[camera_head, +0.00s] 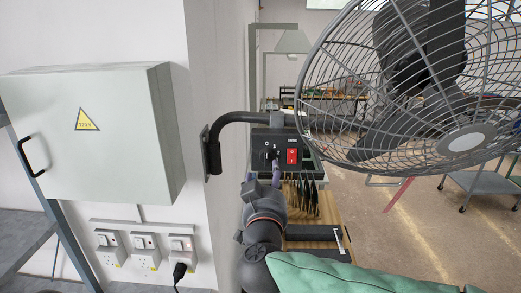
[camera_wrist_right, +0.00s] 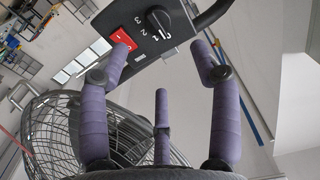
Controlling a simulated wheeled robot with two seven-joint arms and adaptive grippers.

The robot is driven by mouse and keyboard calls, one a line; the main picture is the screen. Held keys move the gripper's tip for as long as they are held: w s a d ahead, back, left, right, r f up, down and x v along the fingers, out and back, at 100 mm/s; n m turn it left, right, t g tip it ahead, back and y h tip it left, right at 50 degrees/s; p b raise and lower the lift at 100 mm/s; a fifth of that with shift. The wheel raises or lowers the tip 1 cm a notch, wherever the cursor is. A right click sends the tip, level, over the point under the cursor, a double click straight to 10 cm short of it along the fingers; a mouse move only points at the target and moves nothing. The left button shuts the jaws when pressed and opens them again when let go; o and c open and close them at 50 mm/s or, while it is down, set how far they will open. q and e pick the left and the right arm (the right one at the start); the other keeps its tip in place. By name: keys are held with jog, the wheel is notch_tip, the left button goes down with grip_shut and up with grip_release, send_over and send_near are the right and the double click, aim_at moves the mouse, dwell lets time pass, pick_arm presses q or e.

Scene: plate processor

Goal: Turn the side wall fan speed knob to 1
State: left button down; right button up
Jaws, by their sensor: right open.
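The side wall fan's control box (camera_head: 277,147) hangs under the fan on a wall bracket, with a red switch (camera_head: 291,156). In the right wrist view, the black speed knob (camera_wrist_right: 159,22) sits beside the red switch (camera_wrist_right: 123,38), with printed numerals around it. I cannot tell exactly which numeral it points to. My right gripper (camera_head: 276,173) is just below and in front of the box. In its wrist view, the purple-padded fingers of the right gripper (camera_wrist_right: 163,58) are spread open and empty, with the knob beyond their tips, apart from them. My left gripper is not in view.
The caged wall fan (camera_head: 400,85) fills the upper right. A grey electrical cabinet (camera_head: 95,135) and several wall sockets (camera_head: 145,248) are on the left wall. The bracket arm (camera_head: 240,118) runs from the wall to the box. Open floor lies beyond at right.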

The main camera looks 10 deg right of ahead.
aim_at(267, 158)
jog(key=p+x, duration=0.1)
jog(key=x, duration=0.9)
jog(key=shift+w+f, duration=0.2)
jog(key=shift+s+d+r, duration=0.1)
jog(key=c, duration=1.1)
